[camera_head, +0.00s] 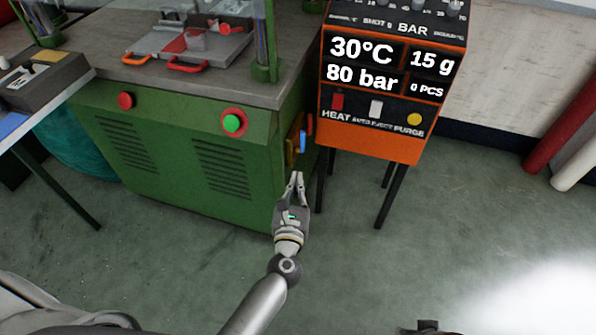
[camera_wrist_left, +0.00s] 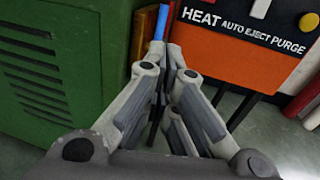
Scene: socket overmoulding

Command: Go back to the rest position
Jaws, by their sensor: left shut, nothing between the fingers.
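My left gripper (camera_head: 295,178) is shut and empty. In the head view it points up toward the gap between the green machine (camera_head: 170,150) and the orange control box (camera_head: 372,147). The left wrist view shows its fingers (camera_wrist_left: 170,62) closed together, with a blue lever (camera_wrist_left: 161,22) just beyond the tips. In the head view the blue lever (camera_head: 302,140) is on the machine's right side, above the fingertips. I cannot tell whether the fingertips touch it. My right gripper is not clearly in view; only a small dark part shows at the bottom edge.
The control box stands on dark legs and reads 30°C, 80 bar, 15 g and 0 PCS. A red and green button (camera_head: 233,122) is on the machine's front. A table (camera_head: 40,110) stands at the left. Grey floor (camera_head: 480,220) is open at the right.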

